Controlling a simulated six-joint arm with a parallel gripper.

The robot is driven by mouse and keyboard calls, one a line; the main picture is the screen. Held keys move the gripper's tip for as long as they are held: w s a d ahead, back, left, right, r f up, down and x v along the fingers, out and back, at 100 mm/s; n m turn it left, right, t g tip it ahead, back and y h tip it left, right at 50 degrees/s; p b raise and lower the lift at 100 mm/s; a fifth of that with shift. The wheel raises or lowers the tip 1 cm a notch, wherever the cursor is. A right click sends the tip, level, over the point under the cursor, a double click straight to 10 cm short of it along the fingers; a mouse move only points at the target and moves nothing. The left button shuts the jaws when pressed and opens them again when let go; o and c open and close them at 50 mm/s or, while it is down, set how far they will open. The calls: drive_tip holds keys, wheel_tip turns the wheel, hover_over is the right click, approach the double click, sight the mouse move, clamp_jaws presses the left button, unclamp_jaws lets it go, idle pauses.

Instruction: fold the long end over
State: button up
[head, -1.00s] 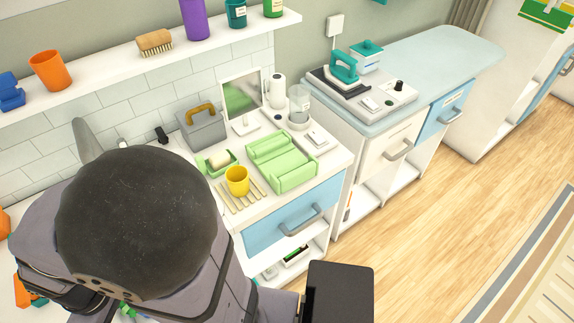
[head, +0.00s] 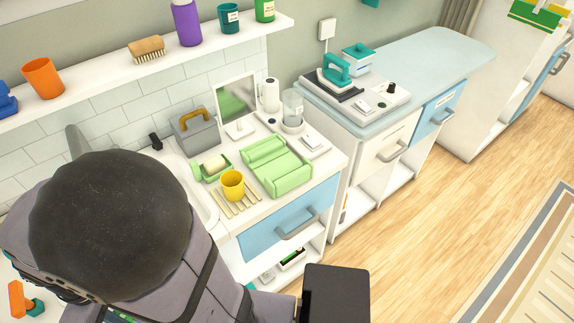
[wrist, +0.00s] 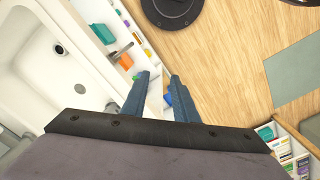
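A light green cloth (head: 282,180) lies on the white counter, with raised, rounded folds at its far end and right side. It lies flat and nothing is on it. My gripper (wrist: 158,78) shows in the wrist view as two blue fingers standing apart, with nothing seen between them. It points down toward the floor and shelves, away from the cloth. The gripper's fingers cannot be made out in the head view, and the cloth cannot be made out in the wrist view.
A yellow cup (head: 232,184) on a slatted rack and a soap dish (head: 213,168) stand close left of the cloth. A mirror (head: 237,104), grey box (head: 195,133) and glass jar (head: 292,108) stand behind. A drawer handle (head: 298,226) juts out below. The wooden floor is open.

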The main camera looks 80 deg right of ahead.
drive_tip(key=s+d+r+n+p, duration=0.1)
drive_tip(key=d+n, duration=0.1)
drive_tip(key=d, duration=1.2)
drive_tip(key=s+d+r+n+p, duration=0.1)
drive_tip(key=s+d+n+p, duration=0.1)
drive_tip(key=d, duration=1.2)
drive_tip(key=n+g, duration=0.1)
drive_tip(key=n, duration=0.3)
approach(291, 174)
drive_tip(key=shift+h, duration=0.4)
drive_tip(key=f, duration=0.5)
drive_tip(key=shift+w+a+f+p, duration=0.1)
drive_tip(key=shift+a+f+p, duration=0.05)
drive_tip(key=shift+a+p, duration=0.15)
drive_tip(key=shift+s+d+g, duration=0.1)
drive_tip(key=shift+s+g, duration=0.15)
drive_tip(key=shift+g, duration=0.05)
drive_tip(key=shift+s+d+f+p, duration=0.15)
drive_tip(key=shift+f+p, duration=0.2)
drive_tip(key=shift+f, duration=0.85)
drive_tip(key=shift+s+d+f+p, duration=0.1)
drive_tip(key=shift+f+p, duration=0.3)
drive_tip(key=shift+f, duration=0.8)
drive_tip(key=shift+s+d+f+p, duration=0.15)
drive_tip(key=shift+f+p, duration=0.2)
drive_tip(key=shift+f, duration=0.9)
drive_tip(key=shift+c, duration=0.4)
